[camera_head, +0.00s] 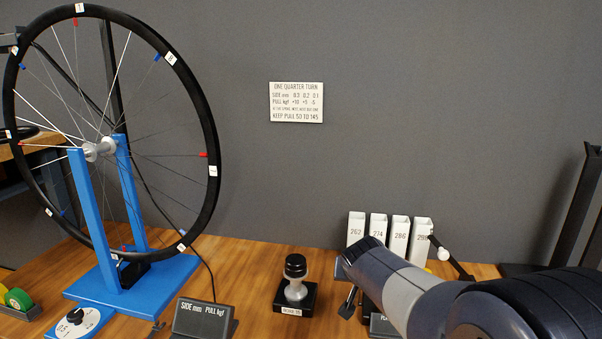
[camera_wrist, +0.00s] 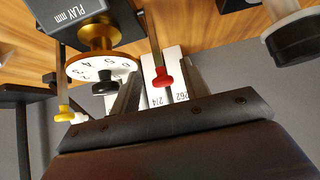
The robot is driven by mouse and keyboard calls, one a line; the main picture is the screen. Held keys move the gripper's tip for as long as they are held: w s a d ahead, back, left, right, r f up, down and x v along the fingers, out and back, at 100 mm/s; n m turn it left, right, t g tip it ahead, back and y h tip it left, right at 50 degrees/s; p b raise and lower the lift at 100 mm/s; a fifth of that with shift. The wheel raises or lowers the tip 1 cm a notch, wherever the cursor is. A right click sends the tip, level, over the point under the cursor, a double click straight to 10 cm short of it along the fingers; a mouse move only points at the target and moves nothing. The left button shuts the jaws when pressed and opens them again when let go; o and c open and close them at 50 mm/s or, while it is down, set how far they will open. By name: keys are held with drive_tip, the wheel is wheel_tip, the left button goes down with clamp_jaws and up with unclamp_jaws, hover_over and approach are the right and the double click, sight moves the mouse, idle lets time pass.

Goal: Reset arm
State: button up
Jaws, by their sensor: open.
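My arm comes in from the lower right of the head view. My gripper (camera_head: 356,302) points down in front of the white numbered boxes (camera_head: 372,228) and is partly hidden by my own arm. In the wrist view my gripper (camera_wrist: 160,82) shows two dark fingers spread apart, with nothing clearly held between them. The white boxes marked 262 and 274 (camera_wrist: 162,95) show behind the fingers, and a red-tipped tool (camera_wrist: 162,77) shows in the gap. I cannot tell how far it is from the fingers.
A wheel (camera_head: 213,130) stands in a blue stand (camera_head: 88,205) at left. A black-topped post (camera_head: 295,268) is left of my gripper. A gauge with a numbered dial (camera_wrist: 92,70) is close by in the wrist view. A sign (camera_head: 296,102) hangs on the grey wall.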

drive_tip(key=shift+r, duration=0.1)
idle(0.3)
drive_tip(key=p+v, duration=0.3)
drive_tip(key=v, duration=0.8)
drive_tip(key=x, duration=0.4)
drive_tip(key=w+r+x, duration=0.1)
drive_tip(key=x, duration=0.3)
drive_tip(key=w+r+x, duration=0.1)
drive_tip(key=x, duration=0.4)
drive_tip(key=shift+d+p, duration=0.2)
drive_tip(key=shift+p, duration=0.2)
drive_tip(key=w+p, duration=0.1)
drive_tip(key=p, duration=0.3)
drive_tip(key=w+g+p, duration=0.1)
drive_tip(key=p, duration=0.2)
drive_tip(key=w+f+g+p, duration=0.1)
drive_tip(key=p, duration=0.3)
drive_tip(key=shift+w+d+p, duration=0.3)
drive_tip(key=shift+w+d, duration=0.1)
drive_tip(key=shift+w+f+p, duration=0.15)
drive_tip(key=shift+p, duration=0.7)
drive_tip(key=shift+w+g+p, duration=0.1)
drive_tip(key=shift+g+p, duration=0.2)
drive_tip(key=shift+p, duration=0.15)
